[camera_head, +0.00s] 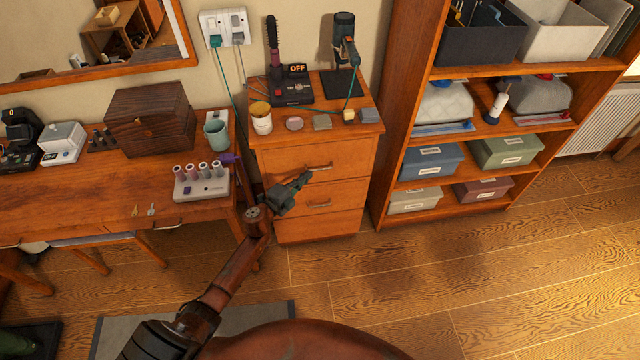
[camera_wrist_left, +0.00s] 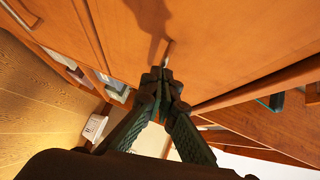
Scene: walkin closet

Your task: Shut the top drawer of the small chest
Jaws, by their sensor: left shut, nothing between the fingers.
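The small wooden chest (camera_head: 318,222) stands between the desk and the shelf unit. Its top drawer (camera_head: 350,155) has a metal handle (camera_head: 318,167) and looks flush or nearly so; a small gap is hard to tell. My left gripper (camera_head: 304,178) is shut and empty, in front of the top drawer near its handle. In the left wrist view, the shut fingertips (camera_wrist_left: 164,76) are close to a wooden drawer front (camera_wrist_left: 220,50), with a bit of handle just beyond them. Whether they touch the wood I cannot tell. My right gripper is out of view.
The chest top holds a hair-tool stand (camera_head: 292,90), a jar (camera_head: 261,118) and small items. The desk (camera_head: 70,200) on the left carries a wooden box (camera_head: 150,118) and a pink-topped rack (camera_head: 201,185). A shelf unit (camera_head: 440,145) stands right. The floor (camera_head: 400,290) in front is clear.

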